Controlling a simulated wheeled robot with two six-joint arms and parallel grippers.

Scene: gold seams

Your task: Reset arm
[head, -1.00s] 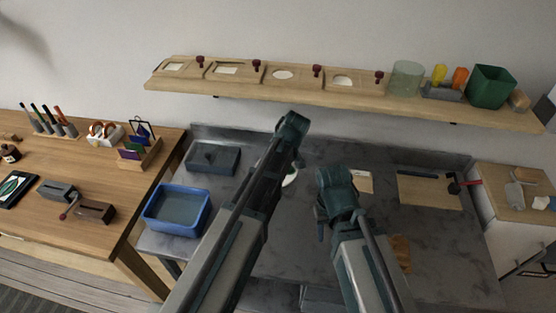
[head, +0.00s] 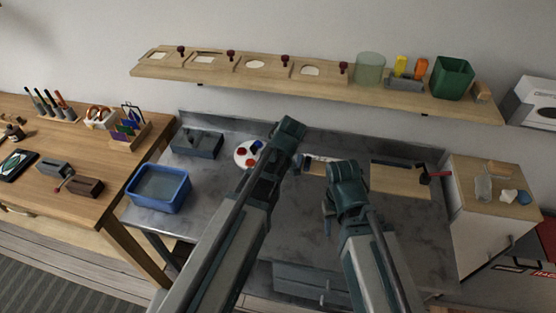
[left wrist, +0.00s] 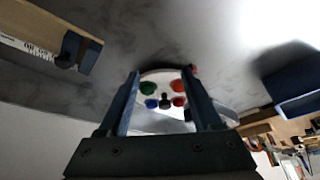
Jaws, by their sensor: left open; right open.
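My left arm reaches over the grey worktop (head: 290,230) in the head view, and its gripper is hidden there behind the arm. In the left wrist view my left gripper (left wrist: 160,74) is open, its two fingers apart and nothing held. A round white palette (left wrist: 155,76) with several coloured dabs shows beyond and between the fingers; it also shows beside my left arm in the head view (head: 241,156). My right gripper (head: 329,221) hangs over the worktop, open; its fingers are small and dark there, and I see nothing held.
A blue tub (head: 158,190) and a dark grey tray (head: 197,144) are at the worktop's left. A wooden board (head: 400,181) lies at the right. A wooden shelf (head: 310,83) runs above, and a wooden table (head: 85,208) stands left. The worktop's front right is clear.

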